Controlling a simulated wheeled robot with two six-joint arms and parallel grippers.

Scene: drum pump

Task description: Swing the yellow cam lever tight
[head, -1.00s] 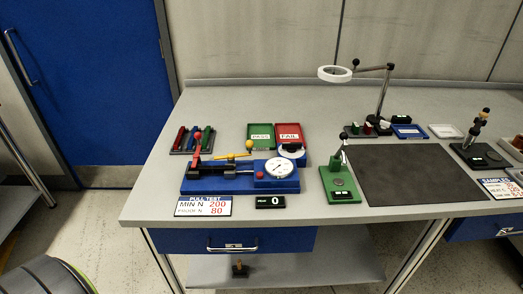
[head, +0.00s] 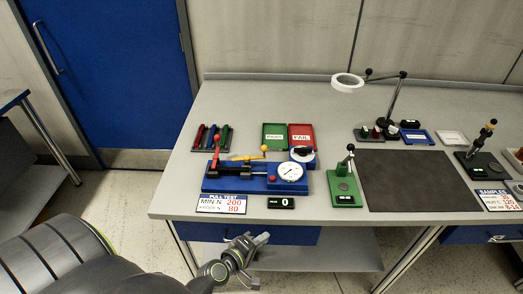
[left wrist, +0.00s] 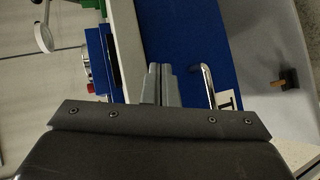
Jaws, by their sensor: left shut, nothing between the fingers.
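The yellow cam lever (head: 246,157) lies on top of the blue pull-test fixture (head: 236,184), between a red-knobbed lever (head: 216,150) and a round dial gauge (head: 290,172). A yellow ball (head: 264,148) shows at its right end. My left gripper (head: 264,237) is shut and empty, low in front of the bench by the drawer, well below and apart from the lever. In the left wrist view its closed fingers (left wrist: 160,72) point along the blue drawer front. The lever cannot be made out there. My right gripper is out of view.
The bench's front edge (left wrist: 128,50) and the drawer handle (left wrist: 208,85) lie close to my left gripper. A green press (head: 344,185) stands right of the fixture. A pull-test sign (head: 221,203) and a small display (head: 281,202) sit along the front edge.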

